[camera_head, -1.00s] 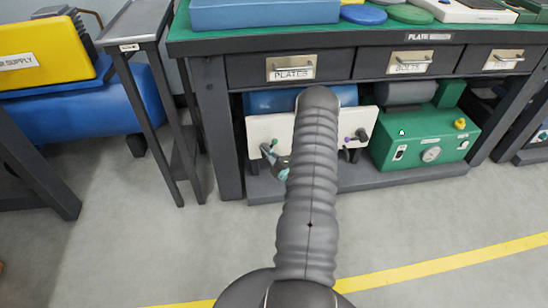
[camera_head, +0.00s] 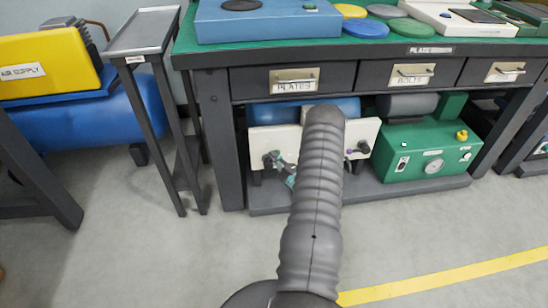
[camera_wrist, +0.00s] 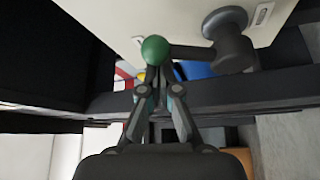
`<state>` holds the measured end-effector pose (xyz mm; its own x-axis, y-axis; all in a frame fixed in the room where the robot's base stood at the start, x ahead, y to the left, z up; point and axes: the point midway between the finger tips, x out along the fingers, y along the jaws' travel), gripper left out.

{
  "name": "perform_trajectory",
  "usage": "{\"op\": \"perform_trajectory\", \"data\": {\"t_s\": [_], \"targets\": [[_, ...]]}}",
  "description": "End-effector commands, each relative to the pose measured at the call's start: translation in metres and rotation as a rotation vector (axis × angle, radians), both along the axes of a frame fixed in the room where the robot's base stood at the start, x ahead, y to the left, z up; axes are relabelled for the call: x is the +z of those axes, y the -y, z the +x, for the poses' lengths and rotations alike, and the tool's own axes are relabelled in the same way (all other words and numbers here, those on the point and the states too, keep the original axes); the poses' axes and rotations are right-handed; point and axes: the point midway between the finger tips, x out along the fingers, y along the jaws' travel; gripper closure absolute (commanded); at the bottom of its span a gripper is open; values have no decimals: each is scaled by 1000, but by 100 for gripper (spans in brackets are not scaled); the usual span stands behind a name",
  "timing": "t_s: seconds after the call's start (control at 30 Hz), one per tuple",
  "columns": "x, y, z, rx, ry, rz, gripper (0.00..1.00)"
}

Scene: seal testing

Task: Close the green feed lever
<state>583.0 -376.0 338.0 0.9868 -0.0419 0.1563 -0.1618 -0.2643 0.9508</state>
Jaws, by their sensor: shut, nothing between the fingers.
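The green feed lever shows in the wrist view as a green ball knob (camera_wrist: 154,49) on a dark arm. The arm runs right to a round grey pivot (camera_wrist: 229,38) on the white panel. My gripper (camera_wrist: 157,76) is shut and empty, its fingertips right at the knob; I cannot tell whether they touch. In the head view my gripper (camera_head: 281,168) is at the left part of the white panel (camera_head: 290,138), by the lever's dark pivot (camera_head: 268,160). The green knob is not clearly seen there. My arm covers the panel's middle.
A second lever with a purple knob (camera_head: 349,152) is on the panel's right. A green pump unit (camera_head: 428,152) with a gauge stands to the right. The bench (camera_head: 362,59) with drawers overhangs the panel. A narrow stand (camera_head: 143,32) is to the left. The floor in front is clear.

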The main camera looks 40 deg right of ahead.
Motion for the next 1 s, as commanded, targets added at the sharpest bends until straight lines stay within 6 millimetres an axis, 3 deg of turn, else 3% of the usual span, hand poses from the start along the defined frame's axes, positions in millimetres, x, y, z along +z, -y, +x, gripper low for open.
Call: {"op": "perform_trajectory", "data": {"t_s": [0.53, 1.0], "targets": [[-6, 9, -5, 0, 0, -1, 100], [-24, 29, -17, -2, 1, -2, 100]]}}
